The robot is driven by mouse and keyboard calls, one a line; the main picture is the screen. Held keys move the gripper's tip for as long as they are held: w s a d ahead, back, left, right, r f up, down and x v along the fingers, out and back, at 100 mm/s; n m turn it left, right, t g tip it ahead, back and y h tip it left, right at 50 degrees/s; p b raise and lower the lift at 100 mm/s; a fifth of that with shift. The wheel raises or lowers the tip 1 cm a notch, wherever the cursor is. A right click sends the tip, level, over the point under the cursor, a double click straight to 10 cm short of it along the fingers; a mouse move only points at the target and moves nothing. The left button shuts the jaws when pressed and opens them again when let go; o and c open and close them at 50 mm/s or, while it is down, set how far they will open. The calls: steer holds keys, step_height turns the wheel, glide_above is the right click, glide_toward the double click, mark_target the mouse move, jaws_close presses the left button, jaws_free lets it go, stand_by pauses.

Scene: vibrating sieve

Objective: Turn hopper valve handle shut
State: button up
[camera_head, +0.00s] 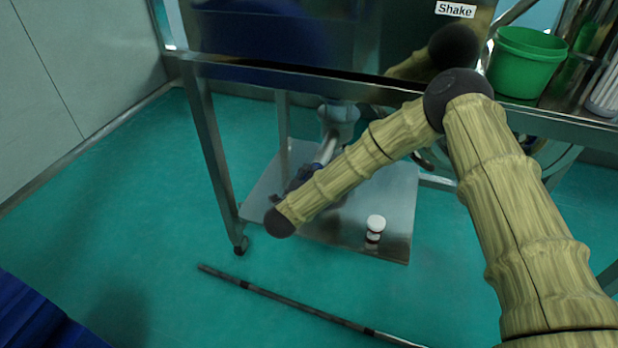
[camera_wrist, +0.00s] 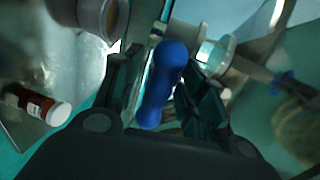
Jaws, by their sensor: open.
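The blue valve handle (camera_wrist: 163,82) stands in the middle of the wrist view. My gripper (camera_wrist: 165,88) is open, with one dark finger on each side of the handle. I cannot tell whether either finger touches it. Metal pipe and fittings (camera_wrist: 212,55) lie beyond and to the right of the handle. In the head view, a grey outlet fitting (camera_head: 338,113) hangs under the steel frame, behind my arm. My own arm crosses in front of this area and largely hides the gripper and the handle there.
A white-and-red bottle (camera_head: 375,228) stands on the lower steel shelf (camera_head: 400,190); it also shows in the wrist view (camera_wrist: 38,105). A dark rod (camera_head: 300,305) lies on the green floor. A green bucket (camera_head: 526,62) sits at upper right. Open floor lies at left.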

steer(key=v, duration=1.1)
steer(key=shift+s, duration=0.3)
steer(key=shift+a+r, duration=0.1)
steer(key=s+d+f+n+g+y, duration=0.1)
steer(key=s+d+f+n+y, duration=0.1)
steer(key=s+f+n, duration=0.3)
steer(key=s+d+f+n+g+y, duration=0.1)
steer(key=d+f+n+y, duration=0.1)
steer(key=f, duration=0.4)
steer(key=s+d+f+n+g+y, duration=0.1)
steer(key=s+d+f+n+g, duration=0.55)
steer(key=s, duration=0.55)
steer(key=s+d+f+n+g+y, duration=0.1)
steer(key=s+d+f+n+g, duration=0.2)
steer(key=s+d+f+n, duration=0.55)
steer(key=s+d+r+m+g+h+p, duration=0.1)
steer(key=s+d+r+g, duration=0.1)
steer(key=s+d, duration=0.35)
steer(key=s+d+r+g, duration=0.1)
steer(key=s+d+g, duration=0.15)
steer(key=s, duration=0.65)
step_height(320, 180, up, 17)
steer(key=t+p, duration=0.1)
steer(key=p, duration=1.6)
steer(key=shift+w, duration=0.25)
steer(key=shift+d+r, duration=0.15)
